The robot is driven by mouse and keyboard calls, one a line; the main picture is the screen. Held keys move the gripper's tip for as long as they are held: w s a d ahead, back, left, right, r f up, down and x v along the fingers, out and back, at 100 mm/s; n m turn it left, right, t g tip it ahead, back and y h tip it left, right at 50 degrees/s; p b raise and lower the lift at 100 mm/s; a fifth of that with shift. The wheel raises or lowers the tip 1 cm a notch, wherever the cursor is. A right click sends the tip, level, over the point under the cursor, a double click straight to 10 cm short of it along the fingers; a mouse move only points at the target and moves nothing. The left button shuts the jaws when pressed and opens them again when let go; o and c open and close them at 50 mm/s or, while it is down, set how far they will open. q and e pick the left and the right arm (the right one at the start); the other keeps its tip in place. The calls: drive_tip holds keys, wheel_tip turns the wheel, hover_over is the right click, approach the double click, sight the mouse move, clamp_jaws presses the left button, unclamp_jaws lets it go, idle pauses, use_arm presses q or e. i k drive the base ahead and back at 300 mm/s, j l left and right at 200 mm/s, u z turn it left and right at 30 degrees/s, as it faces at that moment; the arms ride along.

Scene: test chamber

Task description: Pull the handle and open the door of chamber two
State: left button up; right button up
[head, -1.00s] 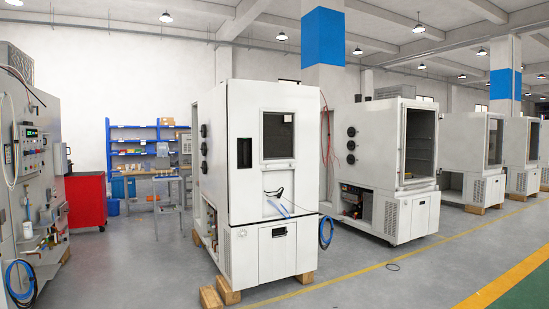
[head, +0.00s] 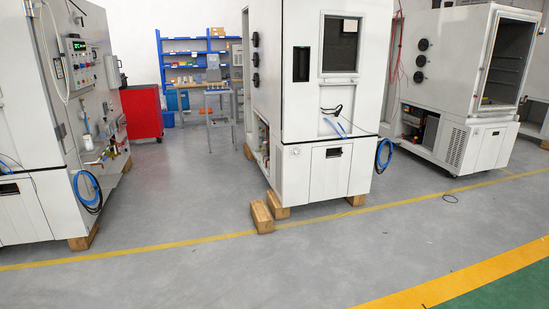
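Several white test chambers stand in the head view, and I cannot read a number on any of them. The middle chamber (head: 266,95) has its door (head: 343,103) shut, with a dark window (head: 341,45) in it. A dark upright recess (head: 301,64), perhaps the handle, is left of the window. The chamber at the right (head: 446,80) shows a large glazed front (head: 508,65). Another white chamber (head: 75,100) stands at the left, seen from its side. Neither of my grippers is in view.
Wooden blocks (head: 262,217) stick out below the middle chamber. Blue hoses (head: 384,155) hang at its right side. A red cabinet (head: 142,111) and blue shelves (head: 182,50) stand behind. The grey floor (head: 230,275) in front is clear, crossed by a yellow line.

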sight(314, 109)
drive_tip(key=i, duration=2.65)
